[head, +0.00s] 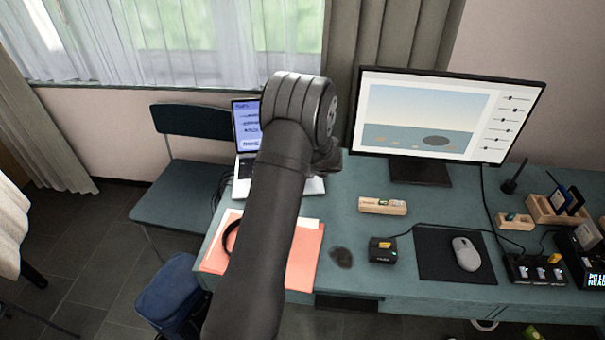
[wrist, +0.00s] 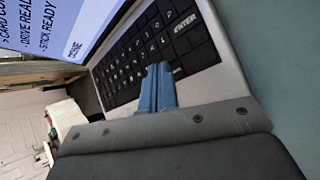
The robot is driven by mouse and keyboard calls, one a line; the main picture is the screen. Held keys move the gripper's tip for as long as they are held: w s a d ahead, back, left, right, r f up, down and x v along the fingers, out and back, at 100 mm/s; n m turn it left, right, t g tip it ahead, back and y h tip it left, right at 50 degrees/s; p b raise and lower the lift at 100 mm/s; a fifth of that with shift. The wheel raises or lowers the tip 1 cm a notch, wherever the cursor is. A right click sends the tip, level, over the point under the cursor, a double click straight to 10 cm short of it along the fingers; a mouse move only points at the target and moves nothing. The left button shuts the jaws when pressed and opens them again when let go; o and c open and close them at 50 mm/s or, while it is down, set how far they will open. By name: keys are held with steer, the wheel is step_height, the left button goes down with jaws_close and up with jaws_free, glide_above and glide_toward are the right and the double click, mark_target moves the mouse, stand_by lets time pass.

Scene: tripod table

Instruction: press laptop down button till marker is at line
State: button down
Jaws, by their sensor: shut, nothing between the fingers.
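The laptop (head: 246,126) stands open on the desk, partly hidden behind my arm in the head view. Its lit screen (wrist: 62,28) shows a list in the wrist view, with a marker sign at the line starting "CARD" and lines "DRIVE" and "STICK READY" below. Its keyboard (wrist: 125,55) has dark keys; the ENTER key (wrist: 183,26) is readable, but I cannot make out a down key. My gripper (wrist: 158,68) has blue fingers, shut together and empty, over the lower keyboard. I cannot tell whether the tips touch a key. In the head view my arm hides the fingers.
An orange folder (head: 304,262) lies in front of the laptop. A large monitor (head: 430,112), a wooden block (head: 382,206), a small black box (head: 383,250) and a mouse (head: 466,253) on a mat are to the right. A chair (head: 180,195) stands left.

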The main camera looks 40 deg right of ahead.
steer(key=shift+f, duration=0.15)
steer(key=shift+f, duration=0.3)
steer(key=shift+f, duration=0.3)
stand_by(0.6)
steer(key=shift+r, duration=0.75)
steer(key=shift+r, duration=2.5)
